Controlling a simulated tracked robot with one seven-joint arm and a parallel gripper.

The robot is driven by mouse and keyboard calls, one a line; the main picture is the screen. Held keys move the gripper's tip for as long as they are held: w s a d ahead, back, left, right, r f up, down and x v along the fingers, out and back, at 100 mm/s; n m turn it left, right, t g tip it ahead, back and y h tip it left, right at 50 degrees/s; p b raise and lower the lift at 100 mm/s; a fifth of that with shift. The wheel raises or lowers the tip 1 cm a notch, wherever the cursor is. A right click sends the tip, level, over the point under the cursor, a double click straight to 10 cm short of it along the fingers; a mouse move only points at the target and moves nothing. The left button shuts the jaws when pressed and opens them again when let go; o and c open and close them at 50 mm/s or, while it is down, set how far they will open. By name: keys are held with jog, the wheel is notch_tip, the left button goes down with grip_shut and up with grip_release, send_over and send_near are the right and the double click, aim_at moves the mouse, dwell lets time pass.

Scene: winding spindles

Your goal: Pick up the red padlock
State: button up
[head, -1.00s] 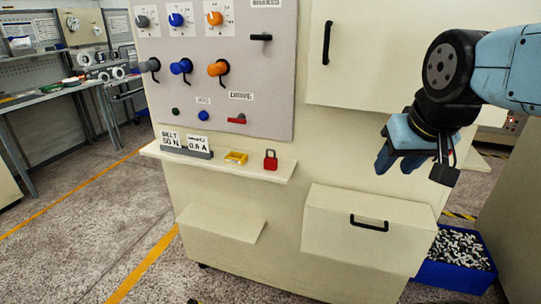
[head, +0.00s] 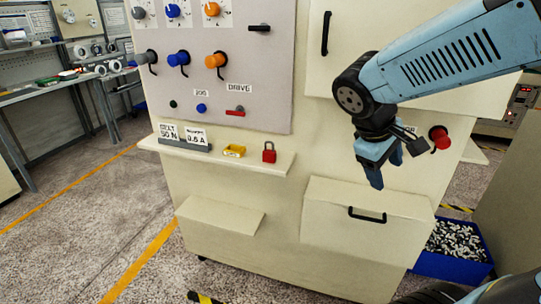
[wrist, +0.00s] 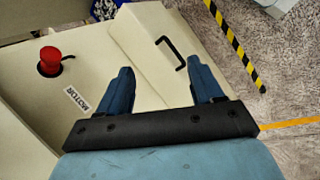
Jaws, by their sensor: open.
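The red padlock (head: 269,153) stands upright near the right end of a narrow cream shelf (head: 225,163) on the front of the machine, in the head view. My gripper (head: 376,180) is open and empty, pointing down, to the right of the padlock and well apart from it, above the drawer front. In the wrist view my two blue fingers (wrist: 160,88) are spread with nothing between them. The padlock does not show in the wrist view.
A yellow block (head: 234,151) sits just left of the padlock, with white label cards (head: 182,134) farther left. Knobs and switches cover the grey panel (head: 215,100) above. A red button (head: 439,137) is right of my gripper. A blue bin (head: 451,262) stands at lower right.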

jog(key=w+a+f+n+t+h, duration=0.1)
jog(key=w+a+f+n+h, duration=0.2)
jog(key=w+n, duration=0.35)
jog(key=n+t+y, duration=0.2)
jog(key=n+t, duration=1.2)
jog(key=n, duration=0.4)
send_near(269, 147)
jog(key=x, duration=0.6)
jog(key=shift+w+d+f, duration=0.1)
jog(key=shift+d+f, duration=0.05)
jog(key=shift+f, duration=0.2)
jog(key=shift+r+x, duration=0.15)
jog(key=shift+x, duration=1.35)
jog(key=shift+r+x, duration=0.15)
jog(key=shift+x, duration=1.3)
jog(key=shift+c, duration=0.3)
jog(key=c, duration=1)
